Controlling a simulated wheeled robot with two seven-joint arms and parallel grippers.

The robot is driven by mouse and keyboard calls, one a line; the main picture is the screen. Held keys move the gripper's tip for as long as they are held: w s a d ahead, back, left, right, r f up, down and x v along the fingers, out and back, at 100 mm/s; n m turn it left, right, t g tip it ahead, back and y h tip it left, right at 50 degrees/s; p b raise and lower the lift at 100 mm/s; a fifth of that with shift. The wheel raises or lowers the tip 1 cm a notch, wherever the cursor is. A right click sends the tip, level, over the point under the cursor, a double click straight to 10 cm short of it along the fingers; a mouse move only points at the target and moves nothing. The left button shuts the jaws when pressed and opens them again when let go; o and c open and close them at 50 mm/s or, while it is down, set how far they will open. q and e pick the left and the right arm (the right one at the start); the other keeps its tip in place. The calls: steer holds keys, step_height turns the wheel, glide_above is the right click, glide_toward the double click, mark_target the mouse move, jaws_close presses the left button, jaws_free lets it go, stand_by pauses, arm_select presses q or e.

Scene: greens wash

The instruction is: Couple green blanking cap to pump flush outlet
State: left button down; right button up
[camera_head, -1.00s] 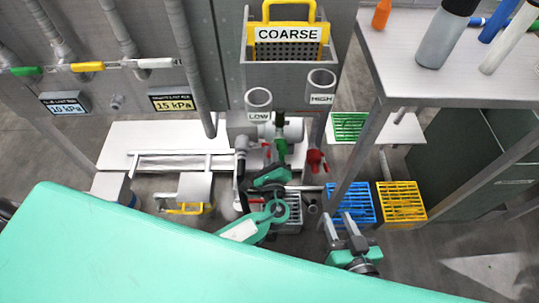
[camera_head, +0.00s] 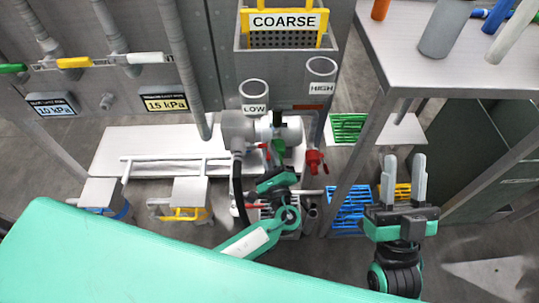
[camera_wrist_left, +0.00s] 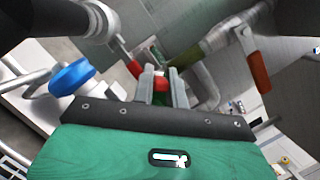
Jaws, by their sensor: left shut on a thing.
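My left gripper (camera_head: 277,172) reaches in low beside the grey pump (camera_head: 236,128), below the LOW and HIGH pipes. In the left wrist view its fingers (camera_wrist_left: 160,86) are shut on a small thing. Red and green show there, and most of it is hidden. A small green part (camera_head: 278,148), probably the green blanking cap, is at the fingertips against the pump fittings. I cannot tell whether it touches the flush outlet, which I cannot pick out.
A red valve part (camera_head: 315,160) stands right of the pump. A blue crate (camera_head: 349,207) is on the floor, with a green crate (camera_head: 348,127) behind. A table (camera_head: 405,62) with bottles fills the upper right. A COARSE basket (camera_head: 286,40) hangs above the pump.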

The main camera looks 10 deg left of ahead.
stand_by(0.3)
arm_select(q)
steer(key=c, duration=1.4)
jaws_free()
